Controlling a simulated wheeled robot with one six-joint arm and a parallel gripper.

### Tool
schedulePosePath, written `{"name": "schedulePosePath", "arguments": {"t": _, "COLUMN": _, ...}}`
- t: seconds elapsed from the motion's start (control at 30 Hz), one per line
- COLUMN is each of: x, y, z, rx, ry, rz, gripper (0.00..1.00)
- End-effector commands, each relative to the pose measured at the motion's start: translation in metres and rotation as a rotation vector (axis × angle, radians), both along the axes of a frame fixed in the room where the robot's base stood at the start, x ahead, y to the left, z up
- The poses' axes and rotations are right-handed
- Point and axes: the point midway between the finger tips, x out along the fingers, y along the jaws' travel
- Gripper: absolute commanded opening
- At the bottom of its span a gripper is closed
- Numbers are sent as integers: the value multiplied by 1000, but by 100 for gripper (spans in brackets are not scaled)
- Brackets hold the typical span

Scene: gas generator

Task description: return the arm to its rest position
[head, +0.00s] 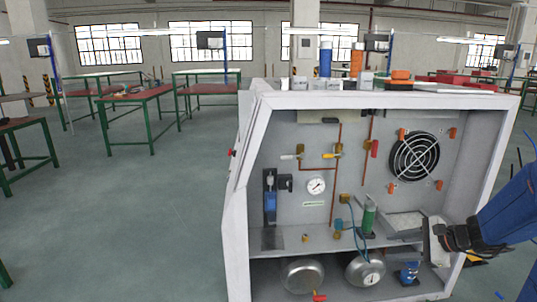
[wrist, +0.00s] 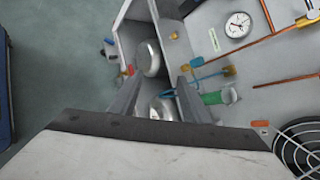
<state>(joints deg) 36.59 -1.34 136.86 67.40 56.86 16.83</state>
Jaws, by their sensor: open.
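My blue arm (head: 508,212) reaches in from the right edge of the head view. My gripper (head: 402,236) is at the right part of the open generator cabinet (head: 240,235), in front of its shelf. In the wrist view my gripper (wrist: 160,82) has its two grey fingers apart with nothing held between them. A green cylinder (head: 369,221) stands on the shelf left of the fingers. It also shows in the wrist view (wrist: 219,97), just right of the right finger and apart from it as far as I can tell.
Two silver tanks (head: 303,275) (head: 365,269) sit in the lower bay, with a small blue part (head: 408,273) to their right. A gauge (head: 316,185), copper pipes and a black fan (head: 415,157) are on the back panel. Bottles and boxes stand on top.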

Motion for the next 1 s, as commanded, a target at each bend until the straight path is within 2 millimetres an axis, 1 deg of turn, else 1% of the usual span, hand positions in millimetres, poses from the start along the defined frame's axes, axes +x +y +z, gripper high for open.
{"name": "schedulePosePath", "arguments": {"t": 0.03, "x": -9, "y": 18, "z": 7, "rx": -50, "ry": -11, "rz": 67, "gripper": 44}}
{"name": "schedulePosePath", "arguments": {"t": 0.1, "x": -25, "y": 39, "z": 12, "rx": -121, "ry": -22, "rz": 162, "gripper": 44}}
{"name": "schedulePosePath", "arguments": {"t": 0.2, "x": -48, "y": 65, "z": 18, "rx": -224, "ry": -39, "rz": 294, "gripper": 44}}
{"name": "schedulePosePath", "arguments": {"t": 0.27, "x": -62, "y": 79, "z": 21, "rx": -286, "ry": -50, "rz": 371, "gripper": 44}}
{"name": "schedulePosePath", "arguments": {"t": 0.4, "x": -97, "y": 104, "z": 28, "rx": -434, "ry": -81, "rz": 549, "gripper": 44}}
{"name": "schedulePosePath", "arguments": {"t": 0.5, "x": -121, "y": 116, "z": 31, "rx": -542, "ry": -107, "rz": 670, "gripper": 44}}
{"name": "schedulePosePath", "arguments": {"t": 0.7, "x": -167, "y": 129, "z": 38, "rx": -764, "ry": -163, "rz": 901, "gripper": 44}}
{"name": "schedulePosePath", "arguments": {"t": 0.87, "x": -200, "y": 129, "z": 44, "rx": -947, "ry": -214, "rz": 1071, "gripper": 44}}
{"name": "schedulePosePath", "arguments": {"t": 1.0, "x": -225, "y": 124, "z": 50, "rx": -1107, "ry": -259, "rz": 1204, "gripper": 44}}
